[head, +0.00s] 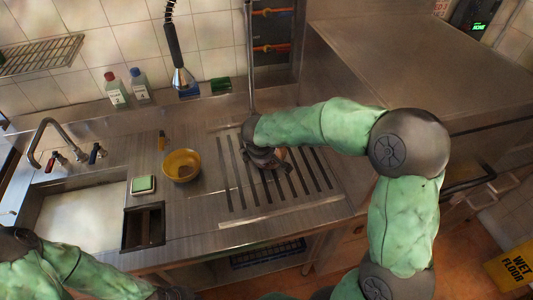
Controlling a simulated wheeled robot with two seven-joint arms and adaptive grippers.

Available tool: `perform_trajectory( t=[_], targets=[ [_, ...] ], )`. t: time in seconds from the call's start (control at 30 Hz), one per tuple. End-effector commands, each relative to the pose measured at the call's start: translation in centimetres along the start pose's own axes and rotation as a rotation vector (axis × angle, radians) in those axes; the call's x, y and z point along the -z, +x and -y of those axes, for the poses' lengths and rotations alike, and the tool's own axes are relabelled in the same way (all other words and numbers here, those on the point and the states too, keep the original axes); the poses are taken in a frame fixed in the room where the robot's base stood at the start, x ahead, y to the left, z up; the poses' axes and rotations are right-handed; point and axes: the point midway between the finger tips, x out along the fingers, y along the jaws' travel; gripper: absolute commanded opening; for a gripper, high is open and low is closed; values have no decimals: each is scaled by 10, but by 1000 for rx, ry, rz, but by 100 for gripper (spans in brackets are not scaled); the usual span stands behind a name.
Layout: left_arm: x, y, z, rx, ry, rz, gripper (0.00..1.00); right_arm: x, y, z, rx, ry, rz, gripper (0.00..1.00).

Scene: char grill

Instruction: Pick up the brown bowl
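The brown bowl (181,165) is a yellowish-brown round bowl standing upright on the steel counter, left of the slotted drain area. Its inside looks empty. My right gripper (264,158) is low over the slots, to the right of the bowl and apart from it. A small orange-brown patch (281,154) shows beside this gripper; I cannot tell what it is. The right fingers are dark and small, so I cannot tell whether they are open or shut. My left arm lies along the bottom left edge, and its fingers are not visible.
A sink (80,215) with a tap (42,140) is farther left. Two bottles (127,88) stand behind. A sprayer (182,78) hangs above the counter.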

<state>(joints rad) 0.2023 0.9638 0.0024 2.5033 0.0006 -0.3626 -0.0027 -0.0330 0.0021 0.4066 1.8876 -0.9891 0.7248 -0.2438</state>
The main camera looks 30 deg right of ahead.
Motion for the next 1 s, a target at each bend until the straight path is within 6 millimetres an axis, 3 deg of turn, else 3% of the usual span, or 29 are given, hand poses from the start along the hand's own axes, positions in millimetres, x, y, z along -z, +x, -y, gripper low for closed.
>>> perform_trajectory(
  t=[0.23, 0.53, 0.8, 1.0],
  targets=[
    [0, 9, 3, 0, -1, 0, 0, 0, 38, 1, 4, 1, 1, 22],
    [0, 13, 5, 0, 0, 0, 0, 0, 60, 0, 4, 0, 0, 22],
    [1, 23, 8, 0, 0, 0, 0, -1, 97, -1, 5, 1, 0, 22],
    [1, 23, 8, 0, 0, 0, 0, 0, 101, -3, 2, 1, -2, 22]
  ],
)
